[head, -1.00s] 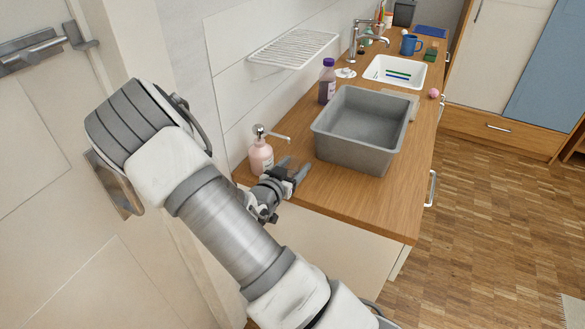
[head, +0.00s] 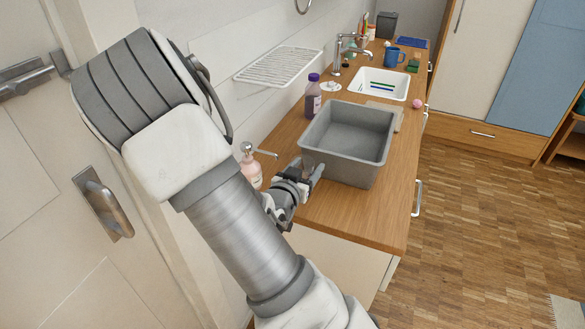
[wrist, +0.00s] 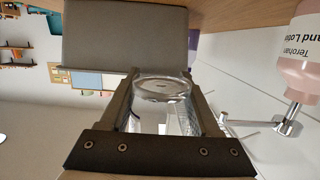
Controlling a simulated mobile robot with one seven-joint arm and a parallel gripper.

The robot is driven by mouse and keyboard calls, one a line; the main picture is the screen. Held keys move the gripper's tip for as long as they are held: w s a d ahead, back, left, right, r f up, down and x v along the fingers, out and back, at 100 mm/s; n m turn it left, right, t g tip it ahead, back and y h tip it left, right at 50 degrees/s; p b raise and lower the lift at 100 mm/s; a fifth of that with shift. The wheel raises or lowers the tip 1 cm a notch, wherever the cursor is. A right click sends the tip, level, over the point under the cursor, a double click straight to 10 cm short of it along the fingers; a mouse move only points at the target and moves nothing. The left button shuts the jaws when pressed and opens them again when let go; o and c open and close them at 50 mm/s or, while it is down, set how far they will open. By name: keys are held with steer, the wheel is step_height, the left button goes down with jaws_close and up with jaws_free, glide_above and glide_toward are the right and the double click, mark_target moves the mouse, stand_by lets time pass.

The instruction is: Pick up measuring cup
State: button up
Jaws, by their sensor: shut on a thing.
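The measuring cup (wrist: 160,90) is clear and see-through. In the wrist view it sits between the two fingers of my gripper (wrist: 161,100), which are shut on it. That view looks upside down, with the counter along the top. In the head view my gripper (head: 309,170) is over the near part of the wooden counter, by the near left corner of the grey basin. The cup cannot be made out there.
The grey basin (head: 345,166) stands on the counter (head: 370,220). A pink lotion bottle (head: 251,172) is left of my gripper, partly hidden by my arm. A purple-capped bottle (head: 313,98) and a white sink (head: 385,77) are farther back. The counter's near right is clear.

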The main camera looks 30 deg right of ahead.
steer(key=s+d+r+p, duration=0.1)
steer(key=s+p, duration=0.1)
steer(key=p, duration=0.1)
steer(key=s+d+r+p, duration=0.1)
steer(key=r+p, duration=0.1)
steer(key=p, duration=0.1)
steer(key=shift+s+d, duration=0.1)
steer(key=shift+s, duration=0.3)
steer(key=shift+f, duration=0.1)
